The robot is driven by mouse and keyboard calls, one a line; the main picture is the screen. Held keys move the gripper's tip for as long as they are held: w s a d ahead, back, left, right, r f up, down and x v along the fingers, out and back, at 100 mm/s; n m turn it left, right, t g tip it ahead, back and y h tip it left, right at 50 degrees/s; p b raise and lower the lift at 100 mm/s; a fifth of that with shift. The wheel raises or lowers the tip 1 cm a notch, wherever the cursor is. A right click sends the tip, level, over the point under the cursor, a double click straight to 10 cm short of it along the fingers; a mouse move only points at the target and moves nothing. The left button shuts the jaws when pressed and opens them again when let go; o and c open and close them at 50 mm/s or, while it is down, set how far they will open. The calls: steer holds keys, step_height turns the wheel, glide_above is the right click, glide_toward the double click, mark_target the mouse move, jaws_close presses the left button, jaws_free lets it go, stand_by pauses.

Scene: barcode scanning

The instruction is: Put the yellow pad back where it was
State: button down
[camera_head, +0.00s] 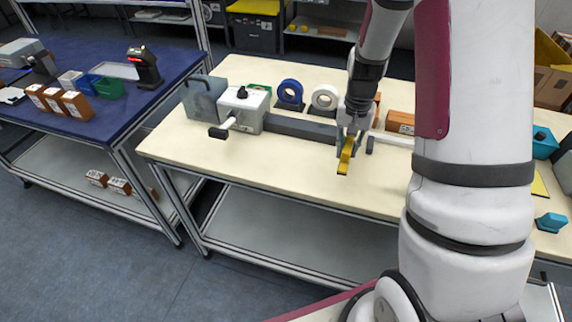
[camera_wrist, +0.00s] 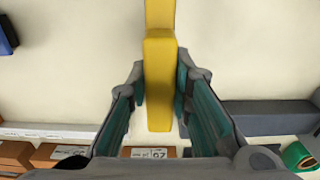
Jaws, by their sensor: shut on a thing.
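The yellow pad (camera_head: 346,155) is a long narrow bar in my gripper, above the cream tabletop (camera_head: 290,172). In the wrist view the yellow pad (camera_wrist: 160,75) runs from between the fingers out past the top edge of the picture. My gripper (camera_head: 350,140) is shut on it, with a finger pad on each side, as the wrist view (camera_wrist: 160,95) also shows. I cannot tell how far the pad is above the table. The pad's far end is cut off in the wrist view.
A grey bar (camera_head: 300,127) lies along the table beside a white machine (camera_head: 245,107). A blue tape roll (camera_head: 290,92) and a white tape roll (camera_head: 325,98) stand behind it. An orange-brown box (camera_head: 400,122) is right of my gripper. The table's front strip is clear.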

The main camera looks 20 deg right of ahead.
steer(key=p, duration=0.2)
glide_above(288, 167)
steer(key=shift+s+d+f, duration=0.15)
steer(key=shift+d+f, duration=0.3)
steer(key=shift+f, duration=0.2)
steer(key=f, duration=0.1)
steer(key=a+f+p, duration=0.1)
steer(key=shift+f, duration=0.3)
steer(key=shift+w+f, duration=0.2)
steer(key=shift+f, duration=0.35)
steer(key=shift+f, duration=0.15)
steer(key=c, duration=1.4)
jaws_free()
steer(key=shift+c, duration=0.2)
